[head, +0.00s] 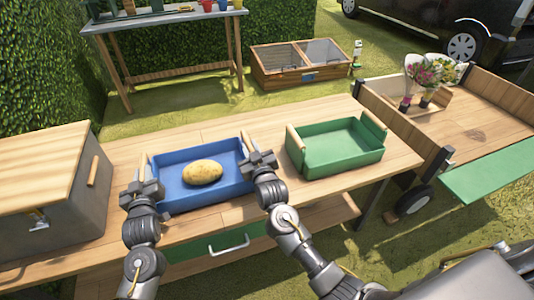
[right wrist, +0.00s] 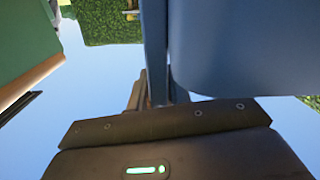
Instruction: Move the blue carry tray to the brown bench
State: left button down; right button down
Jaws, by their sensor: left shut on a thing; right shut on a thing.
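The blue carry tray (head: 178,193) is at the wooden bench (head: 115,235), with a yellow potato-like item (head: 202,172) inside. My left gripper (head: 146,178) is shut on the tray's left end. My right gripper (head: 255,158) is shut on its right end, partly hiding the wooden handle there. In the right wrist view, the blue tray (right wrist: 240,45) fills the upper right, close to the gripper. The tray looks level; whether its base touches the bench is unclear.
A green tray (head: 335,168) stands right of the blue one. A lidded box (head: 45,185) is at left. A flower cart (head: 490,110) stands right, a grey-topped table (head: 165,18) and wooden cold frame (head: 300,75) behind. A clear strip of bench lies behind the trays.

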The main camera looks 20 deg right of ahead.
pick_arm(q)
jog(key=shift+f+b, duration=0.3)
jog(key=shift+f, duration=0.1)
pick_arm(e)
jog(key=shift+f, duration=0.45)
pick_arm(q)
jog(key=c, duration=1.3)
grip_release()
jog(key=shift+r, duration=0.2)
pick_arm(e)
jog(key=c, duration=1.3)
grip_release()
jog(key=shift+r, duration=0.2)
pick_arm(q)
jog(key=s, duration=1.2)
pick_arm(e)
jog(key=s, duration=1.2)
pick_arm(q)
jog(key=shift+s, duration=0.1)
pick_arm(e)
jog(key=shift+s, duration=0.1)
